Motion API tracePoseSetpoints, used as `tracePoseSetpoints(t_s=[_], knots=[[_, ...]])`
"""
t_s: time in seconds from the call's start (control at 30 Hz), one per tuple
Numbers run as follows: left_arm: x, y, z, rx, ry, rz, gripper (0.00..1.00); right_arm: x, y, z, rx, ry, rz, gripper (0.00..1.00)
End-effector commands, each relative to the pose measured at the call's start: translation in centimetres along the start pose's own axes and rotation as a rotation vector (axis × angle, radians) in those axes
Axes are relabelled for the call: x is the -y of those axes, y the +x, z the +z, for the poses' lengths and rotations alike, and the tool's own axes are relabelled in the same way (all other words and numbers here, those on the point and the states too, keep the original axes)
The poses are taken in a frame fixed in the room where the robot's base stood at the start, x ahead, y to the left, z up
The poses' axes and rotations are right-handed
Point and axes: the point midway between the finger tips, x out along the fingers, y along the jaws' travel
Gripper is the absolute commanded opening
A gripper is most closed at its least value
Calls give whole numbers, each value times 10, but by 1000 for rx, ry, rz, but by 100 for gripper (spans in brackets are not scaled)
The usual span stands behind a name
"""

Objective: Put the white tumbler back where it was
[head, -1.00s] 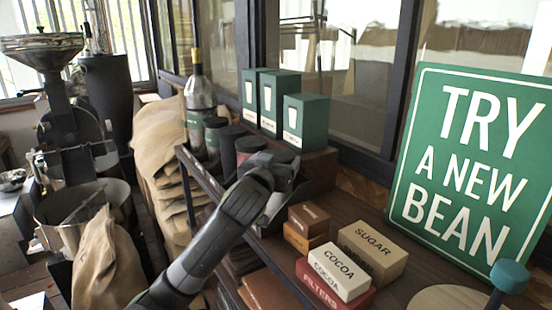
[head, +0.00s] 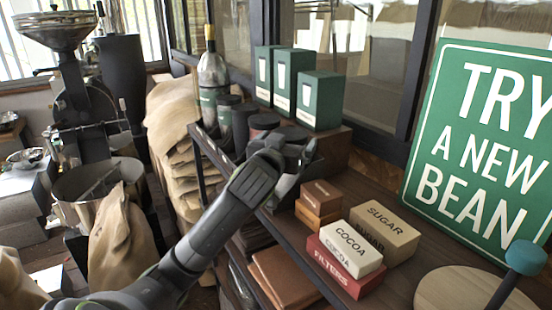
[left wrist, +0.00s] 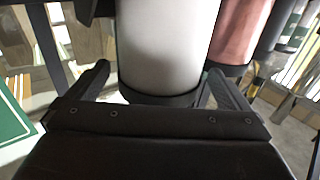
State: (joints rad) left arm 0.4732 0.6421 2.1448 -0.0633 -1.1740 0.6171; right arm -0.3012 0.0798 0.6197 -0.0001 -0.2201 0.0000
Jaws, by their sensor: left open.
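The white tumbler (left wrist: 168,45) stands upright between the fingers of my left gripper (left wrist: 160,82) in the left wrist view. A dark band circles its base. The fingers are open, one on each side of it, and no firm grip shows. In the head view my left gripper (head: 290,158) is at the near end of a row of dark-lidded tumblers in a dark rack, and hides the white tumbler's body. A copper-pink tumbler (left wrist: 238,35) stands close beside it in the left wrist view. My right gripper is not in view.
Green boxes (head: 318,100) stand on a wooden block behind the row. A bottle (head: 212,80) is at its far end. Below and right are cocoa (head: 345,250), sugar (head: 388,233) and filters boxes, a green sign (head: 490,150) and a round board (head: 455,290).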

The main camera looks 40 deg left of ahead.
Motion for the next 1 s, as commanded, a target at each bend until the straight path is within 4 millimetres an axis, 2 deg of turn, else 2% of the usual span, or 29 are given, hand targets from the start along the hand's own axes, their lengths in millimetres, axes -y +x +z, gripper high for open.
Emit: tracePoseSetpoints(t_s=[0.03, 0.2, 0.5, 0.7, 1.0], knots=[[0, -9, 4, -4, 2, 2, 100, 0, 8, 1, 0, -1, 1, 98], [0, -40, 4, -4, 1, 3, 100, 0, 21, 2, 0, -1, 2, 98], [0, -86, 2, -2, 0, 2, 100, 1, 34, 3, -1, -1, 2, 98], [0, -98, 1, -1, 0, 1, 100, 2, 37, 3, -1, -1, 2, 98], [0, -100, 0, 1, -1, 0, 100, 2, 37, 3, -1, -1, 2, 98]])
